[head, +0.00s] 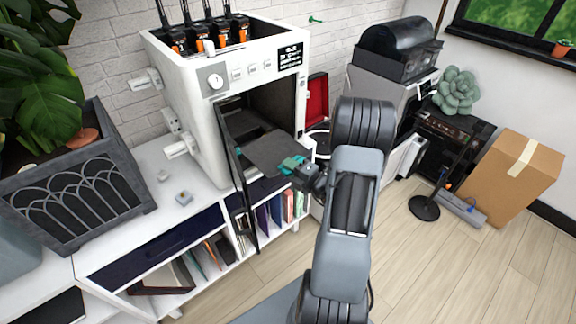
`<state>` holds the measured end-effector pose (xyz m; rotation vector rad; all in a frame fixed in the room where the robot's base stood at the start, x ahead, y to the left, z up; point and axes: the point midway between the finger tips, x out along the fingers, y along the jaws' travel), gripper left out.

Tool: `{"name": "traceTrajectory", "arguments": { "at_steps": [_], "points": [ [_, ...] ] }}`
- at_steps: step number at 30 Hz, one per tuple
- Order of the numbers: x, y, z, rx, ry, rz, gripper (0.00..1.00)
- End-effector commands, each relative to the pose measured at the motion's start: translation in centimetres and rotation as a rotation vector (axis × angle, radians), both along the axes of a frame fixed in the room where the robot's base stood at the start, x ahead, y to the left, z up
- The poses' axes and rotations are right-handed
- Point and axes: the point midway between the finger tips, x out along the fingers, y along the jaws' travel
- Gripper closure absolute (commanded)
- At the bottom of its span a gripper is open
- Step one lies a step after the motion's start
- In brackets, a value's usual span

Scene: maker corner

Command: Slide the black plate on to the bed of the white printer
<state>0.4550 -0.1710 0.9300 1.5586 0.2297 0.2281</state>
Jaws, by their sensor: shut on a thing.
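The white printer (178,86) stands on the white cabinet with its front door (236,170) swung open. The black plate (272,150) is a flat dark sheet, about level, in front of the printer's opening. Its far edge is at the opening, close to the dark bed (243,124) inside. I cannot tell whether the plate touches the bed. My gripper (294,164), with teal at its tips, is shut on the plate's near edge. My wrist and arm hide the area just right of it.
The open door hangs left of the plate, close to it. A planter (75,190) stands on the cabinet at left; small grey parts (184,198) lie nearby. A red open case (317,101) is right of the printer. A cardboard box (512,175) stands on the floor.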

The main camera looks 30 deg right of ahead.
Motion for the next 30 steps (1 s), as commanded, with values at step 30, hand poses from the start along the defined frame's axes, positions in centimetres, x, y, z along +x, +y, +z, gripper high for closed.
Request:
{"name": "traceTrajectory", "arguments": {
  "at_steps": [30],
  "points": [
    [8.3, 0.8, -0.1, 0.0, -0.002, -0.002, 1.0]
  ]
}}
